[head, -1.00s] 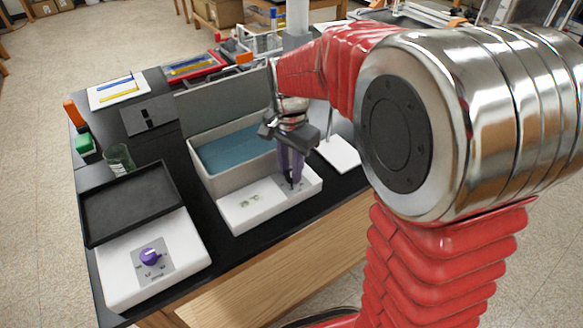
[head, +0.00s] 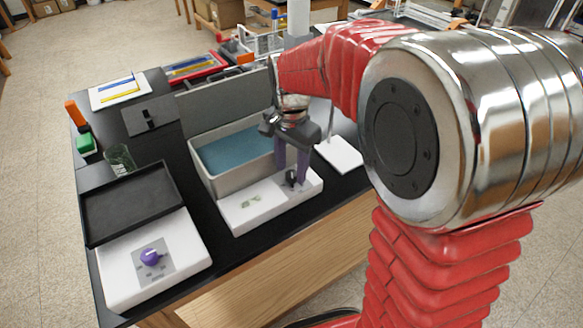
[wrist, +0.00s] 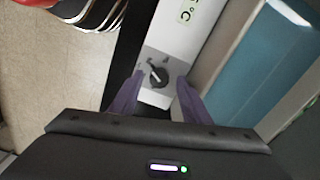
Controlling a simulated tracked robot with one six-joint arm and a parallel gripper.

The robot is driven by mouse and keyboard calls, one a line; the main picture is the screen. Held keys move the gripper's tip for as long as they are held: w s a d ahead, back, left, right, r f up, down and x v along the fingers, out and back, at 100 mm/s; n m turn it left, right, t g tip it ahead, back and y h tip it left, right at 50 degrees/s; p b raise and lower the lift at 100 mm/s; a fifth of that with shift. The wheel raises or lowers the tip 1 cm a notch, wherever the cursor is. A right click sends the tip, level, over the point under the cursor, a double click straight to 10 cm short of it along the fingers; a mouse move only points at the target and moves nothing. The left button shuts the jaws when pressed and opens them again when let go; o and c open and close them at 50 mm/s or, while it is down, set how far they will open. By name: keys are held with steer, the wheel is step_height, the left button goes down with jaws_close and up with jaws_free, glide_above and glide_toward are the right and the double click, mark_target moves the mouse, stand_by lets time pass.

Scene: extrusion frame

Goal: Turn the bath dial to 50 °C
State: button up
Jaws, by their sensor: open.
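The water bath (head: 233,172) is an open pale tub of blue water with a white front panel. Its dial (wrist: 157,74) is a black knob on a grey plate in the wrist view; in the head view the dial (head: 292,178) sits at the panel's right end.
A hotplate with a purple knob (head: 151,256) and a black tray-like top (head: 130,203) stands at the left. A glass beaker (head: 120,157) is behind it. A grey lid (head: 225,102) rises behind the bath. A white pad (head: 339,154) lies at the right.

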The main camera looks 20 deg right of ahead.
step_height(320, 180, up, 13)
stand_by(0.5)
steer(key=shift+f, duration=0.1)
steer(key=n+t, duration=0.2)
steer(key=n, duration=0.5)
glide_toward(292, 174)
steer(key=s+r, duration=0.1)
steer(key=s, duration=0.1)
steer(key=s+n+t, duration=0.3)
steer(key=s+n, duration=0.1)
steer(key=s, duration=1.1)
steer(key=shift+d+t, duration=0.3)
steer(key=shift+c, duration=0.4)
